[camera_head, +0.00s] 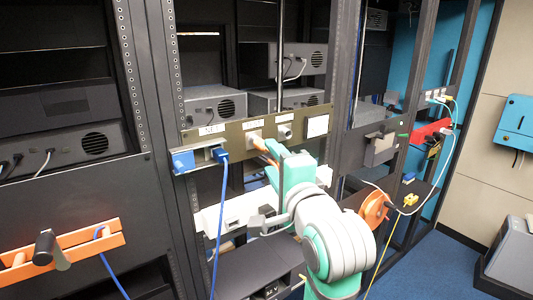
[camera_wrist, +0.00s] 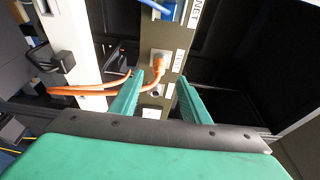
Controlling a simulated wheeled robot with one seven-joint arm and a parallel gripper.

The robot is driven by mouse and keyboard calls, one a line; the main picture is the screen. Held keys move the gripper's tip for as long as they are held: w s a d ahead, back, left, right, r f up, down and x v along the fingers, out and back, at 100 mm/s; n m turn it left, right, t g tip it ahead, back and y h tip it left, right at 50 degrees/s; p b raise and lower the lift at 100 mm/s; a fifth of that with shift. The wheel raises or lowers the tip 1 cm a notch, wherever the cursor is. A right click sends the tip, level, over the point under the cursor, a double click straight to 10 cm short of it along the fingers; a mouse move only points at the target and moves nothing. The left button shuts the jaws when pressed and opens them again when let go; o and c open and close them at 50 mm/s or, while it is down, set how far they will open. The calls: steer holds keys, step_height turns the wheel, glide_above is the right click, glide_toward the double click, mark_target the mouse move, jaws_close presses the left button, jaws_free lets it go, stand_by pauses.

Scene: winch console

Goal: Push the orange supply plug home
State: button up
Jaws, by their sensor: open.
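The orange supply plug (camera_wrist: 158,66) sits at a pale square socket (camera_wrist: 153,56) on the olive panel (camera_wrist: 178,48). Its orange cable loops off to the left in the wrist view. In the head view the plug (camera_head: 259,144) shows just left of my green gripper (camera_head: 273,157), partly covered by it. How deep the plug sits in the socket I cannot tell. In the wrist view my gripper (camera_wrist: 160,78) is open, its two green fingers apart, one to each side of the plug's column. Nothing is held between them.
A blue plug (camera_head: 221,155) with a hanging blue cable is left of the orange plug, under the NET label. A grey round connector (camera_head: 285,132) is right of it. A dark vertical post (camera_head: 280,60) stands close by my gripper. An orange bar (camera_head: 75,247) crosses the left rack.

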steer(key=shift+v, duration=2.15)
steer(key=s+f+n+h, duration=0.2)
steer(key=s+f, duration=0.1)
steer(key=f, duration=1.5)
steer(key=s+f+n+h, duration=0.1)
steer(key=s+f+h, duration=0.2)
steer(key=f, duration=1.6)
steer(key=s+f+n, duration=0.2)
steer(key=s+f, duration=0.5)
steer(key=s, duration=0.1)
steer(key=s+f+n, duration=0.2)
steer(key=s+n, duration=0.2)
steer(key=s, duration=0.8)
steer(key=s+a+f+n+g, duration=0.1)
steer(key=s+f+n, duration=0.2)
steer(key=s, duration=1)
steer(key=shift+a+n+g+h, duration=0.2)
steer(key=shift+n+g+h, duration=0.15)
steer(key=shift+n, duration=0.75)
